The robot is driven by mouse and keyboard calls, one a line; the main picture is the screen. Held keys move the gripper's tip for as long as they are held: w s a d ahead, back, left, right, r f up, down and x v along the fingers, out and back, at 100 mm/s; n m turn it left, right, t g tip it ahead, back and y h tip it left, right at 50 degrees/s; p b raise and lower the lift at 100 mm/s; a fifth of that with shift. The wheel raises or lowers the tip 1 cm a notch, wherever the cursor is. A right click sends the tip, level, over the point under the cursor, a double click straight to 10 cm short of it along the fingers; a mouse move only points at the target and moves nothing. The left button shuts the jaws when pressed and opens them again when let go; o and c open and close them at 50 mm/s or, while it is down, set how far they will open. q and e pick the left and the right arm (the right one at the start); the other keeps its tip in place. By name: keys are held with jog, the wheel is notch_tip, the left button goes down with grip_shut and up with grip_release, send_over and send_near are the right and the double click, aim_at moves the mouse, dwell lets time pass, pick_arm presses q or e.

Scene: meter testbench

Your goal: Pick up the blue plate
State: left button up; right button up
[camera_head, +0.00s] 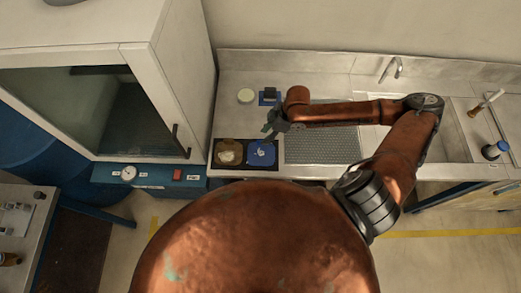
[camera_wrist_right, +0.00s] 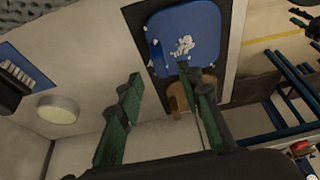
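The blue plate (camera_head: 267,160) lies on the dark right half of a mat on the steel counter, with white crumbs on it. It is larger in the right wrist view (camera_wrist_right: 205,28), just beyond the fingertips. My right gripper (camera_head: 270,131) is above the counter at the plate's back edge. Its two dark green fingers (camera_wrist_right: 160,80) are spread apart with nothing between them; they do not touch the plate as far as I can tell. My left gripper is not in view.
A brown plate (camera_head: 229,145) with pale contents lies left of the blue plate. A round pale-lidded container (camera_head: 246,96) and a small blue device (camera_head: 267,99) stand behind. A grey perforated mat (camera_head: 320,150) lies to the right. A white cabinet (camera_head: 190,60) stands close on the left.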

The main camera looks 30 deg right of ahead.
aim_at(261, 140)
jog(key=x, duration=0.4)
jog(key=shift+f+p, duration=0.3)
jog(key=shift+a+f, duration=0.15)
jog(key=shift+f, duration=0.2)
grip_shut()
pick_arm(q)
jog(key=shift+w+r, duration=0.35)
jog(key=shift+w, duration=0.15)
pick_arm(e)
jog(key=shift+w+r, duration=0.1)
